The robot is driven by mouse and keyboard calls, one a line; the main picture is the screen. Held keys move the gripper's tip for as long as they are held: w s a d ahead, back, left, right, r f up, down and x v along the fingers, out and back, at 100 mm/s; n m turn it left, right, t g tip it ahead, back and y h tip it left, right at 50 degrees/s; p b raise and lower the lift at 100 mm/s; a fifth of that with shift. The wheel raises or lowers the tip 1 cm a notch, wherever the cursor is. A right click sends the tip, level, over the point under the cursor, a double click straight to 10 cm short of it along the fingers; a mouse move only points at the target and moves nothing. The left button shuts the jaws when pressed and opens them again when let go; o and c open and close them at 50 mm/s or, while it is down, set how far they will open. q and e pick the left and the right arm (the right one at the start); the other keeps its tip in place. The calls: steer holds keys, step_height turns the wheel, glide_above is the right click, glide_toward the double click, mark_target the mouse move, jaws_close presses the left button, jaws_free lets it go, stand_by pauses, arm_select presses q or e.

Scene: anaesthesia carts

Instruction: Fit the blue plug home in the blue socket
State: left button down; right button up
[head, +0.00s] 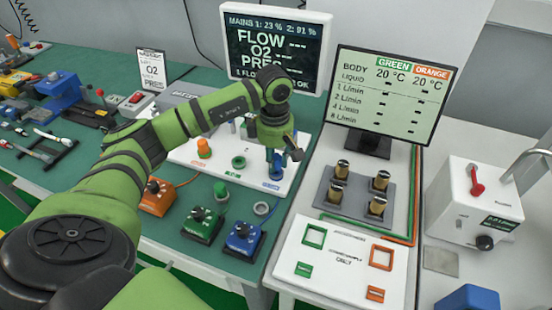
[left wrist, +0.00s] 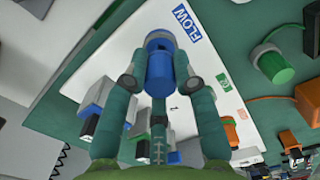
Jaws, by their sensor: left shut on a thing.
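The blue plug (left wrist: 160,72) is a short blue cylinder between the two fingertips of my left gripper (left wrist: 160,82), which is shut on it. In the head view my left gripper (head: 277,150) points down over the right end of the white panel (head: 183,155). The blue socket (head: 276,174) is at that end, largely hidden under the gripper. My right gripper is not in view.
An orange plug (head: 204,148) and a green socket (head: 239,162) are left on the panel. Orange, green and blue boxes (head: 243,240) line the front edge. A monitor (head: 390,95) stands right.

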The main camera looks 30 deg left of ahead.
mark_target(275, 156)
arm_select(q)
steer(key=shift+f+b, duration=1)
steer(key=shift+f, duration=0.15)
steer(key=c, duration=0.9)
jaws_free()
steer(key=shift+r, duration=0.1)
step_height(275, 156, up, 12)
steer(key=shift+a+f, duration=0.1)
steer(key=shift+a, duration=0.05)
